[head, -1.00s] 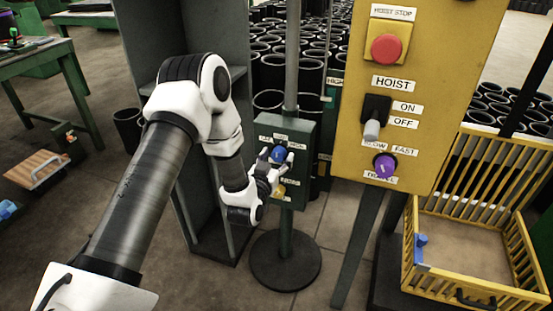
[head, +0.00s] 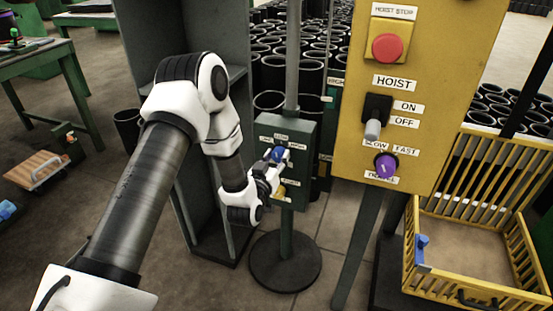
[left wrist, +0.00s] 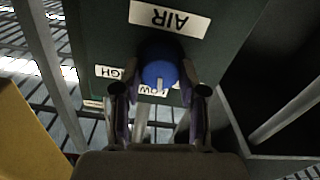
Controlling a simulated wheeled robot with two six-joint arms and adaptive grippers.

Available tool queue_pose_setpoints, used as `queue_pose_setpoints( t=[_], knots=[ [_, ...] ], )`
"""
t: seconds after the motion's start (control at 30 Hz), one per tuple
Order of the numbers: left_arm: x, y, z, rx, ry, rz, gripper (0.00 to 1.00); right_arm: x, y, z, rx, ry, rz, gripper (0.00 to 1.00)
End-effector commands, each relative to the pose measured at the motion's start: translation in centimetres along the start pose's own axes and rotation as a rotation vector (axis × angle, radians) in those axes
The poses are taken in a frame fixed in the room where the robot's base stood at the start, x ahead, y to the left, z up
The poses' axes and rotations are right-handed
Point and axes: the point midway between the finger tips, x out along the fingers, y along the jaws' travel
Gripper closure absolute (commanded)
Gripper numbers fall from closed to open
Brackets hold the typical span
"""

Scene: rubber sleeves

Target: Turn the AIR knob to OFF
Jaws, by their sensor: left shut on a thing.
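The blue AIR knob (head: 278,153) is on the front of a dark green box (head: 301,139) on a stand. In the left wrist view the knob (left wrist: 159,70) sits beside the upside-down AIR label (left wrist: 169,18). Its white pointer mark faces the LOW label (left wrist: 153,91). The HIGH label (left wrist: 107,72) is to the left of the knob in that view, partly covered. My left gripper (head: 274,160) is shut on the knob, with one finger on each side of it. The OFF label cannot be read in the left wrist view. My right gripper is not in view.
A yellow panel (head: 350,120) stands close on the right, with a red stop button (head: 387,47), a hoist switch (head: 374,122) and a purple knob (head: 385,165). A yellow control (head: 279,191) sits below my gripper. A grey cabinet (head: 150,40) stands behind my left arm.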

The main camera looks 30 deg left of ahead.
Motion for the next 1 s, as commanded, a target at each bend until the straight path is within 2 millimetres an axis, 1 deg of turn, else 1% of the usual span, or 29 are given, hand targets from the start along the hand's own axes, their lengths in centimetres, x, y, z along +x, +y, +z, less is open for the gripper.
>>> queue_pose_setpoints(
  t=[0.4, 0.6, 0.8, 1.0],
  knots=[
    [0.0, -0.2, 0.2, -0.347, 0.002, 0.000, 0.93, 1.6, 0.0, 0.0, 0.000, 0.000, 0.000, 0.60],
    [0.0, -0.2, 0.1, -0.489, 0.002, 0.000, 0.93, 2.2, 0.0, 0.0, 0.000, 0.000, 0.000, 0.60],
    [0.0, -0.3, 0.1, -0.581, 0.002, 0.000, 0.93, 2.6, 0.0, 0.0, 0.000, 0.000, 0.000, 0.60],
    [0.0, -0.3, 0.1, -0.621, 0.002, 0.000, 0.93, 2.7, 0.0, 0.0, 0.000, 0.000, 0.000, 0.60]
  ],
)
